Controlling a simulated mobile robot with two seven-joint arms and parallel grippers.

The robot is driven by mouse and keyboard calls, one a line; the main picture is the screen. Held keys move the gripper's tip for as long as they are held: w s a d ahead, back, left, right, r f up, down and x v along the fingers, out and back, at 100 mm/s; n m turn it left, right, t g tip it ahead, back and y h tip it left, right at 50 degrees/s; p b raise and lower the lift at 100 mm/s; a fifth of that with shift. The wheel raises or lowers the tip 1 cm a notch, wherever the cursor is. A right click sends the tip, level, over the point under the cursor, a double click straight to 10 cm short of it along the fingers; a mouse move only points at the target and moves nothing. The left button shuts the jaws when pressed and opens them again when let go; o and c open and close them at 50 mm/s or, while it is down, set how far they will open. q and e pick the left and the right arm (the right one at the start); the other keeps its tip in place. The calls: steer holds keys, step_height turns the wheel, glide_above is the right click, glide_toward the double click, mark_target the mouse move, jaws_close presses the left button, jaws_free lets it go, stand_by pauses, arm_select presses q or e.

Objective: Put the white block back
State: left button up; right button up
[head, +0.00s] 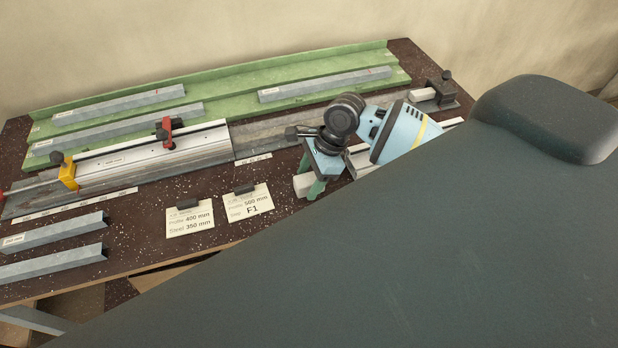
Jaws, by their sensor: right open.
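My right gripper (315,184) reaches down from the light blue wrist at the right of the bench, its greenish fingers pointing down. It is open, over the left end of a long white piece (303,187). That piece passes behind the wrist and seems to show again at the right; whether it is one piece is hidden. A smaller white block (421,95) lies beside a dark clamp (437,93) at the far right. I cannot tell from this view whether the fingers touch anything. My left gripper is not in view.
A green tray (220,72) with grey profiles runs along the back. A metal fence (190,149) carries a yellow clamp (68,172) and a red clamp (168,132). Two profiles (55,262) lie front left. Two cards (190,222) stand at the front edge. My dark body hides the lower right.

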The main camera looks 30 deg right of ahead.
steer(key=v, duration=1.1)
steer(key=shift+r, duration=0.3)
steer(key=shift+d, duration=0.1)
stand_by(0.7)
